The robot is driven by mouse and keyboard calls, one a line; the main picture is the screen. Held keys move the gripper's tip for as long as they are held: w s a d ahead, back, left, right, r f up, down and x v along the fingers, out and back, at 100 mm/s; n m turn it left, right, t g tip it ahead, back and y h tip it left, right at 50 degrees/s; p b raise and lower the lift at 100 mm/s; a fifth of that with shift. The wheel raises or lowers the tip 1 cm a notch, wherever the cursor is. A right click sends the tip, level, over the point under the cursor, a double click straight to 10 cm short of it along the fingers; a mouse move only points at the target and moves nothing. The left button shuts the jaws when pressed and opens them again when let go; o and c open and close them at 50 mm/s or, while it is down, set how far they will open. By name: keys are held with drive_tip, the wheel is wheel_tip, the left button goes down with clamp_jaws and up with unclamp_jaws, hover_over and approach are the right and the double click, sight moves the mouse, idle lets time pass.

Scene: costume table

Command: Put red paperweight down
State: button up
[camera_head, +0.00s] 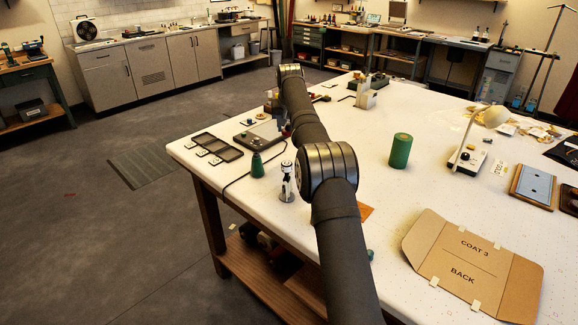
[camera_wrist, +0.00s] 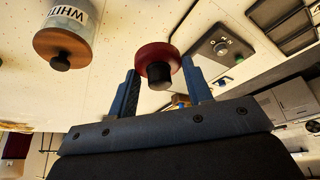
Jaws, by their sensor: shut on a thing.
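The red paperweight (camera_wrist: 158,55) is a round red piece with a dark knob. In the wrist view it sits between the two blue fingers of my gripper (camera_wrist: 160,68), which is shut on it. The picture is turned over, with the white tabletop (camera_wrist: 120,25) at the top. I cannot tell how far the paperweight is from the table surface. In the head view my arm hides most of the gripper, and I cannot make out the paperweight in its grasp.
A jar labelled WHITE (camera_wrist: 72,25) is left of the paperweight in the wrist view. A grey device (camera_head: 258,136) and dark sectioned tray (camera_head: 217,148) lie near the table's left edge. A green cone (camera_head: 257,168) stands before them. Clear tabletop surrounds the green cylinder (camera_head: 400,151).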

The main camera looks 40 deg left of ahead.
wheel_tip(320, 180, down, 13)
drive_tip(key=shift+r, duration=0.2)
idle(0.4)
drive_tip(key=shift+f, duration=0.1)
drive_tip(key=shift+f, duration=0.1)
drive_tip(key=o, duration=1.2)
drive_tip(key=shift+d, duration=0.1)
drive_tip(key=v, duration=1.2)
